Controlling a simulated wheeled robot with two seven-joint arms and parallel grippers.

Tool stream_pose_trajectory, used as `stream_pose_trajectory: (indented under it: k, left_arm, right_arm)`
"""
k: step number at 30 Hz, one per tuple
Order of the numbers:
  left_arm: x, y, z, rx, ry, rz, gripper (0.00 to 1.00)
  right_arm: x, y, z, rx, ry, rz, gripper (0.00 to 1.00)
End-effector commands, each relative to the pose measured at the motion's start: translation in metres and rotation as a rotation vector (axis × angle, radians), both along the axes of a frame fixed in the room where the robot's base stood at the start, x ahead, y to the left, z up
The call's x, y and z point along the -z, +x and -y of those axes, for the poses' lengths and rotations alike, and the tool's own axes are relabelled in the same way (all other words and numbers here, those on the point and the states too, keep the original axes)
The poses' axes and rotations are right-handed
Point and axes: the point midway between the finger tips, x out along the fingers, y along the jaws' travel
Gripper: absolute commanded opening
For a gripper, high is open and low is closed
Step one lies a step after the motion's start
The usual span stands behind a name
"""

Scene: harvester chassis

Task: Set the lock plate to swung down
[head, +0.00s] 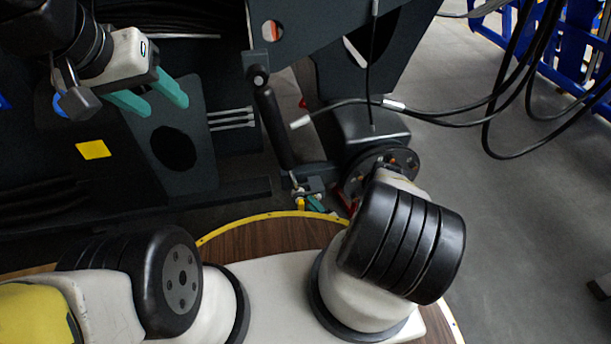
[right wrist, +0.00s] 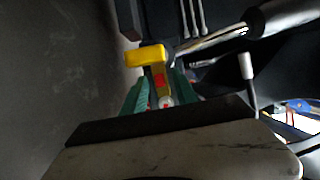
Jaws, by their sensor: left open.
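What looks like the lock plate is a small yellow piece (head: 301,204) with red marks, low on the bracket below the black cylinder. In the right wrist view the yellow piece (right wrist: 147,56) has a wide yellow top and a narrower stem. My right gripper's teal fingers (right wrist: 160,86) stand on both sides of that stem. I cannot tell whether they press on it. In the head view my right gripper (head: 316,204) is mostly hidden behind its wrist and the bracket. My left gripper (head: 168,107) is open and empty at the upper left, in front of the dark chassis.
A black cylinder (head: 273,125) runs down to the bracket. Black cables (head: 460,122) hang across the middle and right. A yellow square (head: 93,150) is on the dark chassis at the left. Blue racks (head: 570,55) stand at the back right. The grey floor (head: 540,210) at the right is mostly clear.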

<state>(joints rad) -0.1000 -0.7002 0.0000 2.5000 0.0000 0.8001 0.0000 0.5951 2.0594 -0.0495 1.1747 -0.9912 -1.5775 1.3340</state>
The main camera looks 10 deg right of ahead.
Motion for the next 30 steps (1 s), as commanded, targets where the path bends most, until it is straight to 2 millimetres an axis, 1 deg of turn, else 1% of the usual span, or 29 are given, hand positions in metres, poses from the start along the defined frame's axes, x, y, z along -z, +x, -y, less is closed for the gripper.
stream_pose_trajectory:
  k: [8, 9, 14, 15, 23, 30]
  left_arm:
    - [0.0001, 0.0001, 0.0, 0.0, 0.0, 0.0, 0.49]
    - [0.0001, 0.0001, 0.0, 0.0, 0.0, 0.0, 0.49]
    - [0.0001, 0.0001, 0.0, 0.0, 0.0, 0.0, 0.49]
    - [0.0001, 0.0001, 0.0, 0.0, 0.0, 0.0, 0.49]
    - [0.0001, 0.0001, 0.0, 0.0, 0.0, 0.0, 0.49]
    - [0.0001, 0.0001, 0.0, 0.0, 0.0, 0.0, 0.49]
  right_arm:
    - [0.0001, 0.0032, -0.0017, 0.0, 0.0, 0.0, 0.35]
    - [0.0001, 0.0031, -0.0016, 0.0, 0.0, 0.0, 0.33]
    - [0.0001, 0.0029, -0.0015, 0.0, 0.0, 0.0, 0.01]
    - [0.0001, 0.0029, -0.0015, 0.0, 0.0, 0.0, 0.0]
    - [0.0004, 0.0027, -0.0015, 0.0, -0.009, 0.0, 0.0]
    - [0.0033, 0.0024, -0.0015, -0.002, -0.094, 0.002, 0.0]
